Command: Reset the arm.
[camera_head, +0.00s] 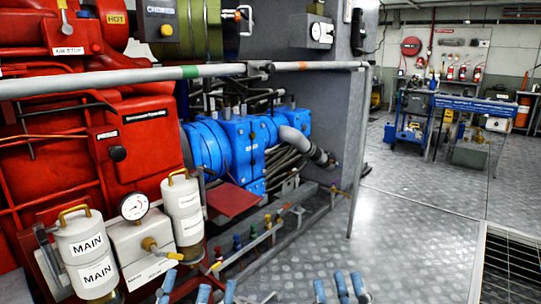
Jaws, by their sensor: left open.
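My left gripper (195,287) shows at the bottom edge, left of centre. Its blue fingertips are spread apart with nothing visible between them. My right gripper (338,288) shows at the bottom edge, right of the left one. Only its blue fingertips are in view, pointing up above the grey floor, and no held thing is visible. The rest of both grippers and arms is cut off by the frame. The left gripper is close in the picture to the white panel with the round gauge (135,206) and yellow-handled valve (150,244).
Red machinery (140,140) fills the left, with white "MAIN" canisters (85,248) in front. A grey rail (150,77) crosses above. A blue pump (235,145) and small coloured valves (237,243) are in the middle. Open floor (410,230) lies right, with a grating (512,265).

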